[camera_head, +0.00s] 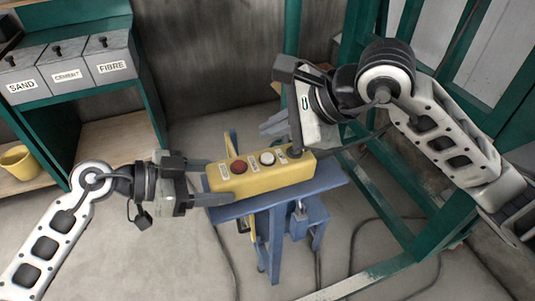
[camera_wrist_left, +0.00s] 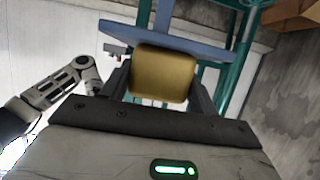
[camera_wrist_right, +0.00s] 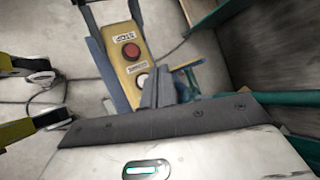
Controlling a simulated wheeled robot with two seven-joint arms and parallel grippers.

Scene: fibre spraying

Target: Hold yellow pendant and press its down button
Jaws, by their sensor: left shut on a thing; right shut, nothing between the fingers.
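The yellow pendant (camera_head: 262,181) is a long box with a red button (camera_head: 238,166) and a white button (camera_head: 267,159) on top. It lies over a blue stand. My left gripper (camera_head: 207,182) is shut on its left end; the left wrist view shows that yellow end (camera_wrist_left: 162,75) between the fingers. My right gripper (camera_head: 295,148) is shut and empty, pointing down at the pendant's right end, where the fingers hide part of the top. In the right wrist view its closed fingertips (camera_wrist_right: 157,88) are beside the white button (camera_wrist_right: 142,80). I cannot tell if they touch the pendant.
The blue stand (camera_head: 325,178) is under the pendant. A green frame (camera_head: 385,225) rises at the right, close to my right arm. Grey bins labelled sand, cement and fibre (camera_head: 112,68) stand at the upper left, with a yellow bucket (camera_head: 18,163) below. Cables lie on the floor.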

